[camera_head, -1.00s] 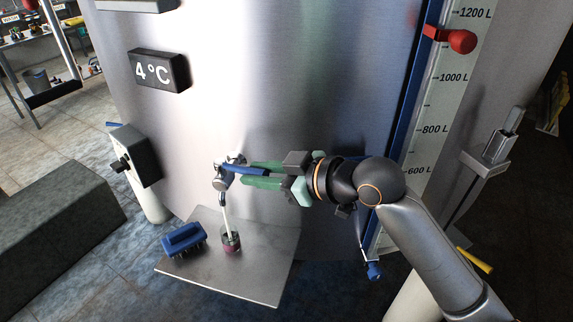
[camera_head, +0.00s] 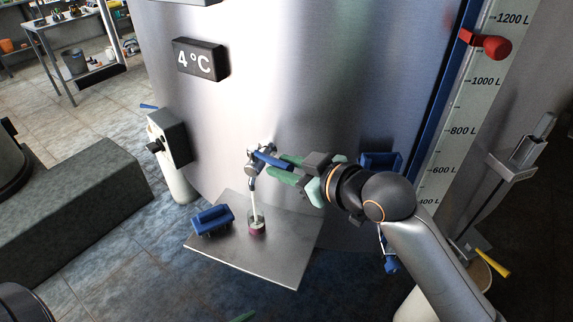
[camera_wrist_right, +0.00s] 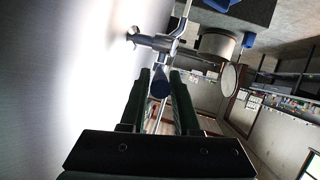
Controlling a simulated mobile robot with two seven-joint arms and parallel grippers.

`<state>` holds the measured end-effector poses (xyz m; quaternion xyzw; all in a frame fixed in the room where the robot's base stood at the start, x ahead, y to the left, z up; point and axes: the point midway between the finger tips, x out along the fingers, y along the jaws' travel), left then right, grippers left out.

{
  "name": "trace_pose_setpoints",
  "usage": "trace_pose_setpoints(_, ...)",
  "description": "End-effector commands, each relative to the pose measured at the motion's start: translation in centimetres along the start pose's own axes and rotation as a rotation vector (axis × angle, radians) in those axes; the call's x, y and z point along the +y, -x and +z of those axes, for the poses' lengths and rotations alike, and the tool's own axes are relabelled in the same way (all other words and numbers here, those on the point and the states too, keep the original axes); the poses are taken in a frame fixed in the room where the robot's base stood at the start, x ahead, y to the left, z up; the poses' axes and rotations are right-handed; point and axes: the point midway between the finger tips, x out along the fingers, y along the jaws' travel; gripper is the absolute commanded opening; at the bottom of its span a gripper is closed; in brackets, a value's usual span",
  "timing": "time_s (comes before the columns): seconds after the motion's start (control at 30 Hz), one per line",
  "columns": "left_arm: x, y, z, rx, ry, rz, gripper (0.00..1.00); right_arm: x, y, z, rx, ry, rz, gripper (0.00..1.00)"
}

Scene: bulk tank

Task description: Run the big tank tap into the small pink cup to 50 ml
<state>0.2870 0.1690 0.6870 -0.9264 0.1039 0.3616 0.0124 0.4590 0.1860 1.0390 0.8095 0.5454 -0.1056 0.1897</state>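The tank tap (camera_head: 253,168) sticks out low on the steel tank, with a blue lever (camera_head: 268,160). A white stream runs from its spout down into the small cup (camera_head: 257,227), clear above and pinkish below. The level and markings are too small to read. My right gripper (camera_head: 285,167) has its green fingers around the lever. In the right wrist view the lever (camera_wrist_right: 160,82) fills the gap between the fingertips, and the tap (camera_wrist_right: 155,42) is just beyond. A green tip (camera_head: 242,317) at the bottom edge seems to be my left gripper, mostly out of frame.
The cup stands on a metal shelf (camera_head: 285,262) beside a blue brush (camera_head: 212,220). A grey control box (camera_head: 170,138) is left of the tap. A low grey block (camera_head: 85,205) lies at left.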

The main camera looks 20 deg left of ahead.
Motion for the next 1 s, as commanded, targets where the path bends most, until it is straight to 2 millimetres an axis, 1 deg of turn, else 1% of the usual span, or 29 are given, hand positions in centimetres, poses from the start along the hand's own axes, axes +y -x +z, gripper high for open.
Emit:
trace_pose_setpoints(0.03,0.0,0.0,0.1,-0.001,0.0,0.0,0.98,0.0,0.0,0.0,-0.001,0.0,0.0,0.37)
trace_pose_setpoints(0.2,0.0,0.0,0.1,-0.002,0.0,0.0,0.98,0.0,0.0,0.0,0.001,0.0,0.0,0.56)
trace_pose_setpoints(0.47,0.1,0.0,0.1,-0.003,0.001,0.001,0.98,0.0,0.1,-0.1,0.002,0.0,-0.001,0.57)
trace_pose_setpoints(0.57,0.1,0.0,0.1,-0.004,0.001,0.001,0.98,0.0,0.5,-0.1,0.004,0.0,0.0,0.57)
trace_pose_setpoints(0.67,0.1,0.0,0.1,-0.004,0.001,0.001,0.98,0.0,1.6,0.0,0.003,0.001,0.001,0.57)
trace_pose_setpoints(0.77,0.1,0.0,0.1,-0.004,0.001,0.001,0.98,0.0,3.3,0.0,0.003,0.002,0.001,0.57)
trace_pose_setpoints(1.0,0.1,-0.1,0.2,-0.004,0.001,0.001,0.98,0.1,8.2,0.1,0.001,0.003,0.003,0.57)
